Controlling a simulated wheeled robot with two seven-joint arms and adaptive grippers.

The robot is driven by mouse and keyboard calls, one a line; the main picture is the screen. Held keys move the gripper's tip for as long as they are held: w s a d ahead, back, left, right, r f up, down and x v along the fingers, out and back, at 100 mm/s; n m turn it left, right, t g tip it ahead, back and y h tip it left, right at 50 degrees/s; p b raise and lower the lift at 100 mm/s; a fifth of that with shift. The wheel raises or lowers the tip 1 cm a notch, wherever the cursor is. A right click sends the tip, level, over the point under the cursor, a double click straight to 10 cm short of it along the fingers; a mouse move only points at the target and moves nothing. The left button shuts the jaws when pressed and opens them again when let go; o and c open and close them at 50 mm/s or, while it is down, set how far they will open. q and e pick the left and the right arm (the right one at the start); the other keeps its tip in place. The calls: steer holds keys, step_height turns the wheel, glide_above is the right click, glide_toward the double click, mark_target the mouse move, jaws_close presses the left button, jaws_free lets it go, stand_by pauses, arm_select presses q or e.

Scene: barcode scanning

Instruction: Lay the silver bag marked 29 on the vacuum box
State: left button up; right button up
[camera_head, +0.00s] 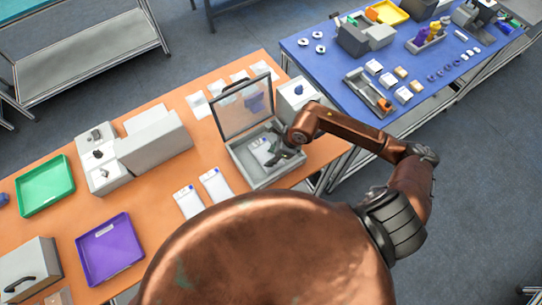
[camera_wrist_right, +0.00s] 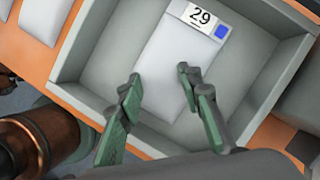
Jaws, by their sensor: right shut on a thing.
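The silver bag marked 29 (camera_wrist_right: 176,62) is inside the open vacuum box (camera_wrist_right: 108,55), its label and blue square at the far end. In the head view the bag (camera_head: 259,145) shows pale in the vacuum box (camera_head: 236,158), whose framed clear lid stands raised at the back. My right gripper (camera_wrist_right: 159,76) has its green fingers on both sides of the bag's near part and is shut on it. In the head view the right gripper (camera_head: 277,155) reaches down into the box from the right. Whether the bag touches the box floor is hard to tell. My left gripper is not in view.
Two more bags (camera_head: 215,186) lie left of the box on the orange table, and several pale bags (camera_head: 200,104) lie behind. A white machine (camera_head: 152,140), green tray (camera_head: 45,186) and purple tray (camera_head: 110,248) stand left. A small white box (camera_head: 294,95) stands close behind the vacuum box.

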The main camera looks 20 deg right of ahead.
steer(key=shift+f, duration=0.3)
steer(key=shift+f, duration=0.1)
steer(key=o, duration=1.2)
steer(key=b+v, duration=0.2)
steer(key=v, duration=1)
